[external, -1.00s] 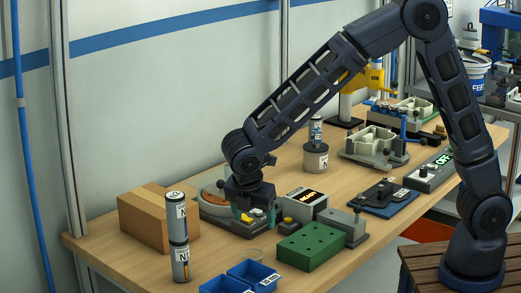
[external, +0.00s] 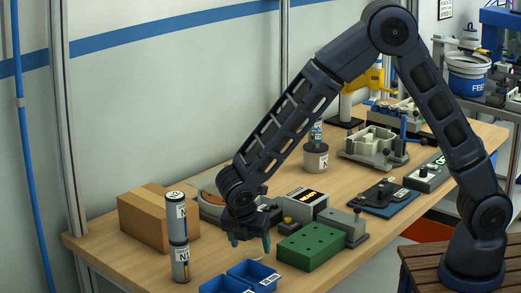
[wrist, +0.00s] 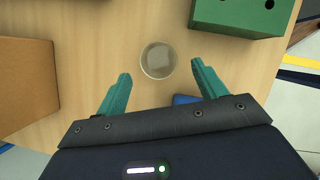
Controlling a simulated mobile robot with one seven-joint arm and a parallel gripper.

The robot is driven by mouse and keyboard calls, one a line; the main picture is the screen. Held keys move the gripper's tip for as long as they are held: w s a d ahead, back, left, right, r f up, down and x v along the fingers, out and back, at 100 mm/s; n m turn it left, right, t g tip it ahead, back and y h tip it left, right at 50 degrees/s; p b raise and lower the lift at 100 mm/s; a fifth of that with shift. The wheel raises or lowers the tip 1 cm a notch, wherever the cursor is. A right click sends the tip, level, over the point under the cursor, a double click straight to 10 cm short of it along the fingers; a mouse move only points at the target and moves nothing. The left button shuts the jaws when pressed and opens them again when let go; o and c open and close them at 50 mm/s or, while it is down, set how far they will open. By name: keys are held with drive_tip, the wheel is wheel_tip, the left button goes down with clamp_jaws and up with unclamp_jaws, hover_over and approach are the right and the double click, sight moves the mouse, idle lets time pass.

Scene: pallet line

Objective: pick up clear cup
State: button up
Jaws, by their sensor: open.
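The clear cup (wrist: 158,60) stands on the wooden table in the wrist view, seen from above as a pale round rim. It lies just ahead of and between my gripper's fingertips (wrist: 160,68), and neither finger appears to touch it. My gripper (external: 250,246) is open and empty, its teal fingers pointing down over the table's front part in the external view. The cup is hard to make out in the external view, near the gripper's fingers.
Blue bins (external: 228,284) are in front, and one edge (wrist: 186,99) shows beside the right finger. A green block (external: 311,247) with holes lies to the right. Bare table surrounds the cup.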

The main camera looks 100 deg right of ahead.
sight(252, 251)
drive_tip(key=x, duration=0.4)
drive_tip(key=shift+w+d, duration=0.1)
drive_tip(key=c, duration=1)
drive_tip(key=shift+c, duration=0.2)
